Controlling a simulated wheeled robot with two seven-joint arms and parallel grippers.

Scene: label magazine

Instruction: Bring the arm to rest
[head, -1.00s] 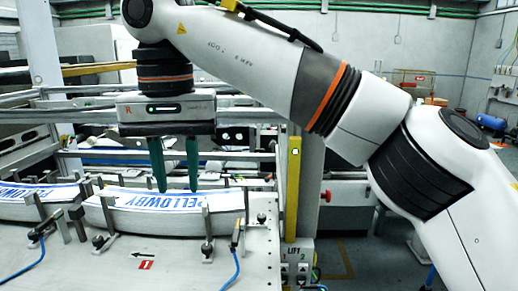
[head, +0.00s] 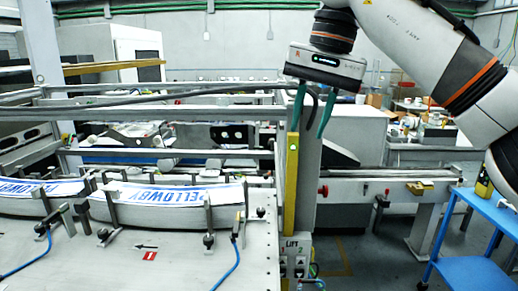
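My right gripper (head: 309,132) is raised at the upper right of centre in the head view, in front of the yellow-edged post. Its two green fingers are apart with nothing seen held between them. My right arm comes in from the upper right. Below and to the left, a stack of printed labels (head: 166,207) lies in the magazine between metal guides, with blue lettering on its top sheet. A second label stack (head: 30,201) lies to its left, cut off by the picture edge. The gripper is well clear of both stacks. My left gripper is not in view.
Metal rails (head: 170,115) run across behind the stacks. The yellow-edged post (head: 291,185) stands at the magazine's right end, above a lift button panel (head: 297,257). A blue cart (head: 490,213) stands at the lower right. Open floor shows between post and cart.

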